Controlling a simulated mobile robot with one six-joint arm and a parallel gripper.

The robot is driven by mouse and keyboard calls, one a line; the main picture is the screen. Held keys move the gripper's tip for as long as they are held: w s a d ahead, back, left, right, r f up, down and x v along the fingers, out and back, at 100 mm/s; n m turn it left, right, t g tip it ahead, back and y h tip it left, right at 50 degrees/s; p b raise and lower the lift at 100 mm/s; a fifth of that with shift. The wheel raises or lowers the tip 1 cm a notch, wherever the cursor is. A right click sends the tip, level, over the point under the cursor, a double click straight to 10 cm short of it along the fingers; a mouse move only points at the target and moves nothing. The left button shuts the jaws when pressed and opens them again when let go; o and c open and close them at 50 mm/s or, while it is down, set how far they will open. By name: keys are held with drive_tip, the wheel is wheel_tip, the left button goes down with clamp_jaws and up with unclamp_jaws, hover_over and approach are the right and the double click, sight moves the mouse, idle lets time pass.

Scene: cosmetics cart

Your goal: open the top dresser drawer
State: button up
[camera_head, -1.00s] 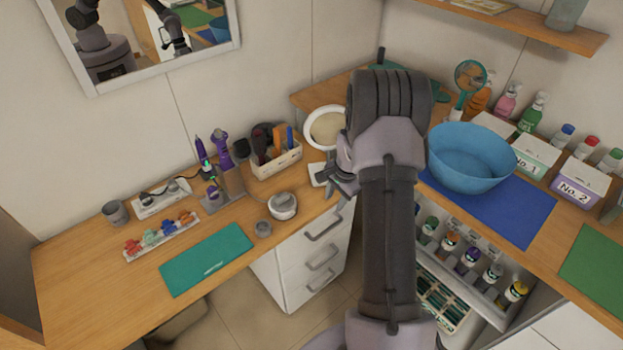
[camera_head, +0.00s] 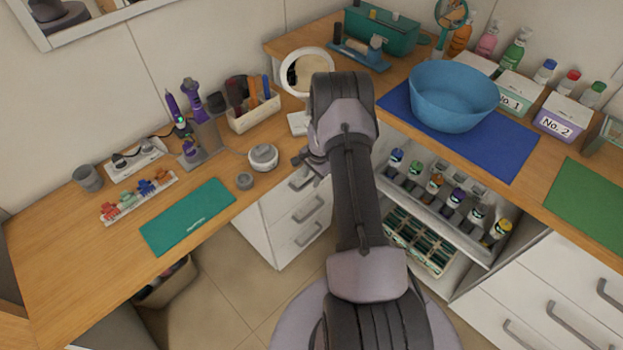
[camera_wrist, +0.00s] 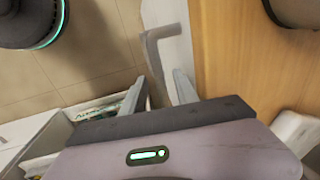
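The white dresser (camera_head: 283,232) stands under the wooden counter, left of my arm in the head view. Its top drawer has a grey bar handle (camera_head: 300,181); the front looks flush with the drawers below, though my gripper partly covers it. My gripper (camera_head: 311,161) is at the counter edge, just above and beside this handle. In the wrist view a grey handle (camera_wrist: 152,55) stands out from a white front, ahead of my gripper's body.
An open bottle drawer (camera_head: 440,205) juts out right of my arm. A blue bowl (camera_head: 452,95) sits on the right counter. Floor (camera_head: 215,300) is clear before the dresser.

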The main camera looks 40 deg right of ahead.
drive_tip(key=shift+c, duration=0.3)
clamp_jaws()
idle(1.2)
